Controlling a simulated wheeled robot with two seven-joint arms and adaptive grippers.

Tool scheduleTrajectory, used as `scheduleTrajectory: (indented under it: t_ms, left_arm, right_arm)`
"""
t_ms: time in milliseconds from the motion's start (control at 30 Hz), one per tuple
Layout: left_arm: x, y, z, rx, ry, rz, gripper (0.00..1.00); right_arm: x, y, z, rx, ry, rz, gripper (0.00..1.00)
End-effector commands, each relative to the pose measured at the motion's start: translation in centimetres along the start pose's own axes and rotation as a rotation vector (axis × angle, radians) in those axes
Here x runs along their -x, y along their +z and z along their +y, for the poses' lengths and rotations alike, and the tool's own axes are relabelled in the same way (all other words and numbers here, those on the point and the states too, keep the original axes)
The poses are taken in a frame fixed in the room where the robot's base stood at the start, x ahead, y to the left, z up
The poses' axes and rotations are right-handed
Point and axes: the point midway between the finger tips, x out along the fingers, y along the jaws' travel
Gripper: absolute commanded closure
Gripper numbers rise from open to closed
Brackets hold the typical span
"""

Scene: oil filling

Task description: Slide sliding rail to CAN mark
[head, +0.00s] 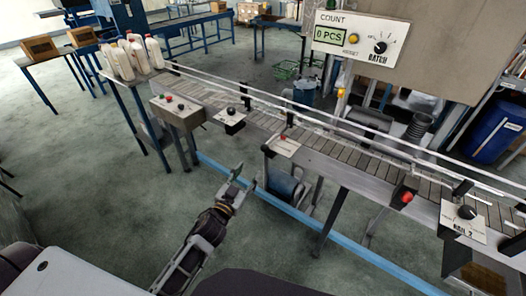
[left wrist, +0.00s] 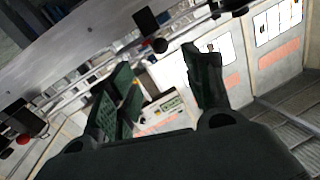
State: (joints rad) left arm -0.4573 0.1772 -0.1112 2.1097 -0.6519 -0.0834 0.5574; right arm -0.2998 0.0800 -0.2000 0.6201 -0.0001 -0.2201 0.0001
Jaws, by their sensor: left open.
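A long slatted conveyor (head: 352,157) crosses the head view from upper left to lower right, with metal guide rails (head: 262,97) along it. A white plate lettered "RAIL 2" with a black knob (head: 466,212) sits at its near right edge. A similar plate with a black knob (head: 231,112) sits farther left. I cannot make out a CAN mark in either view. My left gripper (head: 242,183) is open and empty, in front of the conveyor and apart from it. Its two dark fingers (left wrist: 162,85) stand apart in the left wrist view. My right gripper is not in view.
A grey button box (head: 178,112), a small plate with a red button (head: 284,141) and another red button (head: 405,196) line the conveyor's near side. White bottles (head: 132,58) stand at its far left end. A count panel (head: 360,38) hangs above. Green floor is open at left.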

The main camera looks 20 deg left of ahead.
Motion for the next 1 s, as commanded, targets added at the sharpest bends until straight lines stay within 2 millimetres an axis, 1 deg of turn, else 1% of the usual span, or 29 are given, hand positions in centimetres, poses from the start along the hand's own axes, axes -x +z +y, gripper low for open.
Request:
scheduleTrajectory:
  t_ms: [367, 567, 767, 1000]
  left_arm:
    - [0.0, 0.0, 0.0, 0.009, 0.0, -0.001, 0.49]
    - [-0.4, 0.0, 0.0, 0.009, 0.0, -0.001, 0.49]
    - [-1.4, 0.0, 0.0, 0.008, -0.001, -0.001, 0.49]
    - [-3.1, -0.1, 0.0, 0.008, 0.0, 0.001, 0.49]
  right_arm:
    - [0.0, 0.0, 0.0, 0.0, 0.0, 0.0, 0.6]
    - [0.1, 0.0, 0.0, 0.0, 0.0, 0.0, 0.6]
    - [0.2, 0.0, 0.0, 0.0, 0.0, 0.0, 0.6]
    - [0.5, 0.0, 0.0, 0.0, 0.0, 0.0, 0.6]
